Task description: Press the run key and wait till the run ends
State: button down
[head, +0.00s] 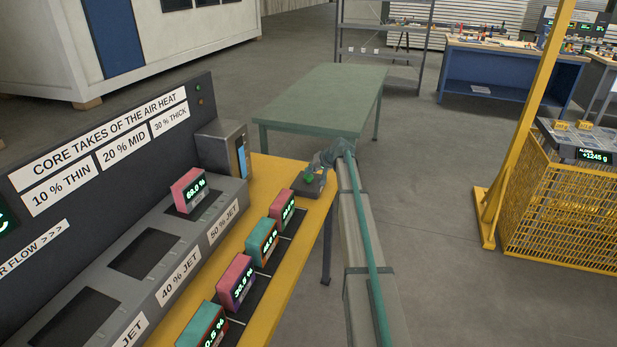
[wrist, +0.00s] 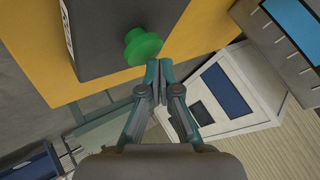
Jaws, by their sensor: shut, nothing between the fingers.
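The run key is a green mushroom button on a small dark box (head: 314,188) at the far right end of the yellow bench. The green button (wrist: 142,46) shows large in the wrist view, and also in the head view (head: 309,177). My gripper (wrist: 159,76) is shut and empty, its fingertips just beside and below the button in the wrist view. A small gap seems to part them; contact cannot be told. In the head view my gripper (head: 324,160) is beside the box and partly hidden by my arm. A pink block (head: 188,190) reading 68.0 % sits in the 50 % jet bay.
Several blocks with readouts, such as a teal one (head: 262,242), stand in a row on the yellow bench (head: 272,167). A green table (head: 325,98) lies beyond.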

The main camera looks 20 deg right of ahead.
aim_at(310, 176)
jog(key=shift+f+b, duration=0.35)
jog(key=shift+f, duration=0.2)
dwell(0.4)
jog(key=shift+r, duration=1)
jog(key=shift+r+p, duration=0.1)
jog(key=shift+p, duration=0.2)
jog(key=shift+r+p, duration=0.65)
jog(key=shift+r, duration=1.8)
